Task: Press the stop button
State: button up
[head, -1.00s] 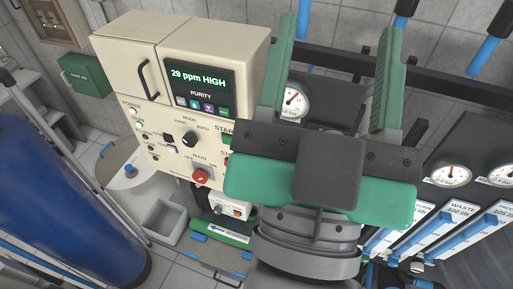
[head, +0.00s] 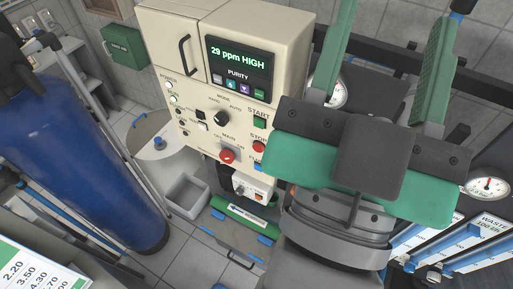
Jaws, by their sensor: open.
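The red stop button (head: 259,147) sits on the right part of the cream control panel (head: 190,108), under its STOP label and below the green start button (head: 260,122). It is in plain view, just left of my gripper's green and black body in the picture. My gripper (head: 405,15) is open and empty, its two green fingers wide apart and pointing up the picture. The fingers are right of the panel and apart from the button.
A red main switch (head: 227,156) and a black mode knob (head: 221,118) sit left of the stop button. The display (head: 238,65) reads 29 ppm HIGH. Gauges (head: 487,187) are at right. A blue tank (head: 75,150) stands at left, a grey bin (head: 187,194) below the panel.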

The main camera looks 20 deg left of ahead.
grip_shut()
dwell(1.5)
